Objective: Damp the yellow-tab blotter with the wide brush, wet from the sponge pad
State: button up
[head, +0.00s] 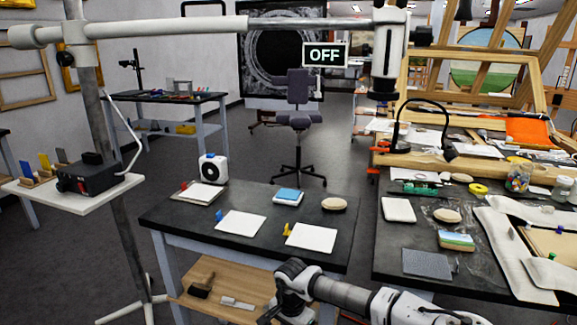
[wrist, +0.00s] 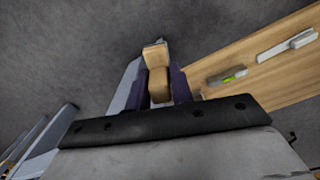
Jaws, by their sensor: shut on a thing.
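The yellow-tab blotter (head: 311,237) is a white pad lying at the front right of the dark table, its yellow tab (head: 287,230) at its left side. The sponge pad (head: 288,195) is blue, in a white tray behind it. My gripper (wrist: 158,85) is shut on a tan wooden piece (wrist: 157,56) in the wrist view. This looks like a handle; whether it belongs to the wide brush I cannot tell, as its far end is hidden. In the head view my arm hides the grip, low before the table's front. A dark brush-like thing (head: 201,288) lies on the lower shelf.
A blue-tab blotter (head: 241,223) and a red-tab blotter (head: 197,192) lie to the left. A tan oval (head: 333,204) lies right of the sponge. The wooden shelf (head: 180,300) also holds a pale tool (head: 236,303). A cluttered bench (head: 385,265) stands at right.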

jog(key=s+f+n, duration=0.3)
jog(key=f+n, duration=0.4)
jog(key=f, duration=0.6)
jog(key=shift+s+a+f, duration=0.25)
jog(key=shift+s+a, duration=0.05)
jog(key=shift+a, duration=0.05)
